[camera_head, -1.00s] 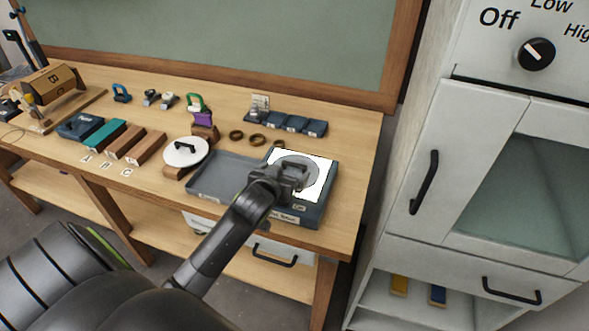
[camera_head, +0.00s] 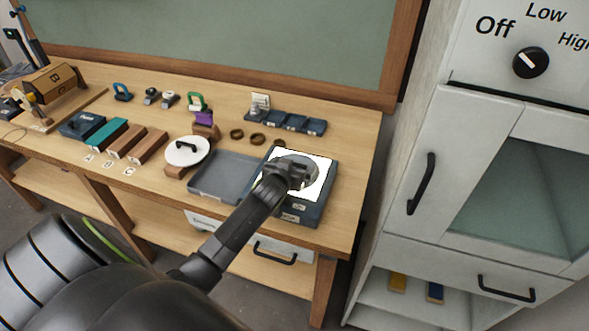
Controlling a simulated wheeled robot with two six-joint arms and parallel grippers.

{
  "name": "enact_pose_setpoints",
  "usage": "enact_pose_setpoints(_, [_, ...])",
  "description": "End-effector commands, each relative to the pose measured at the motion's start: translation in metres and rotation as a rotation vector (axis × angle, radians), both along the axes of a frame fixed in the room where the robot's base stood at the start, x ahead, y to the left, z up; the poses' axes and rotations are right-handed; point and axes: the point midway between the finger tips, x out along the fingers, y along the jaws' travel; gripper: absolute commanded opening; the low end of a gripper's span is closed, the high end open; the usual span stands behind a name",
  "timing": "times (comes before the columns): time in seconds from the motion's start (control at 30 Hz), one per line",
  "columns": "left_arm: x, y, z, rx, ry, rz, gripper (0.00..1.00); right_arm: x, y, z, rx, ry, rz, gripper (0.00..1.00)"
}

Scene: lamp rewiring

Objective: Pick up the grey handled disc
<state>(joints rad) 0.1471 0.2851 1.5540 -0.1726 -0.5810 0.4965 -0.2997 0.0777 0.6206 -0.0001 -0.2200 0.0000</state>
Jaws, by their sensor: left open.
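The grey handled disc (camera_head: 311,176) lies on a white square in the right part of the blue-grey tray (camera_head: 312,215). My left gripper (camera_head: 297,172) is over the disc and covers most of it, including its handle. The jaws are open; I cannot tell whether the fingers are around the handle or above it. A white disc with a black handle (camera_head: 186,152) sits on a wooden block left of the tray. My right gripper is not in view.
The empty tray compartment (camera_head: 225,177) is left of the disc. Dark rings (camera_head: 257,139) and small blue bins (camera_head: 296,122) stand behind. Wooden and teal blocks (camera_head: 103,136) lie further left. A white cabinet (camera_head: 440,170) stands close on the right.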

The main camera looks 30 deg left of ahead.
Motion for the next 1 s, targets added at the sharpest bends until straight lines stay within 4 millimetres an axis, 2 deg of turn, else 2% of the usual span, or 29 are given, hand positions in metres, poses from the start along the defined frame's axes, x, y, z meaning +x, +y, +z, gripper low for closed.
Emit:
enact_pose_setpoints(0.23, [0.001, 0.000, -0.001, 0.000, 0.000, 0.000, 0.95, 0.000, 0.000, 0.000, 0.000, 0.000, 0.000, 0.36])
enact_pose_setpoints(0.27, [0.001, 0.000, -0.001, 0.000, 0.000, 0.000, 0.92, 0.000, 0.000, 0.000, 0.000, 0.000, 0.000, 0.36])
enact_pose_setpoints(0.6, [0.001, 0.000, 0.000, 0.000, 0.000, 0.000, 0.47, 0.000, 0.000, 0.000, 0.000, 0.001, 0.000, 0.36])
enact_pose_setpoints(0.7, [0.001, 0.000, 0.000, 0.000, -0.001, 0.000, 0.37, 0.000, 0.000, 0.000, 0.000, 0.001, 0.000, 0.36])
enact_pose_setpoints(0.87, [0.001, 0.000, 0.001, 0.000, -0.002, 0.000, 0.37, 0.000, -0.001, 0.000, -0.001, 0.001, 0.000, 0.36])
enact_pose_setpoints(1.0, [0.002, 0.000, 0.010, 0.001, -0.005, 0.000, 0.37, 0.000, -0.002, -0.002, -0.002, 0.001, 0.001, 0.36])
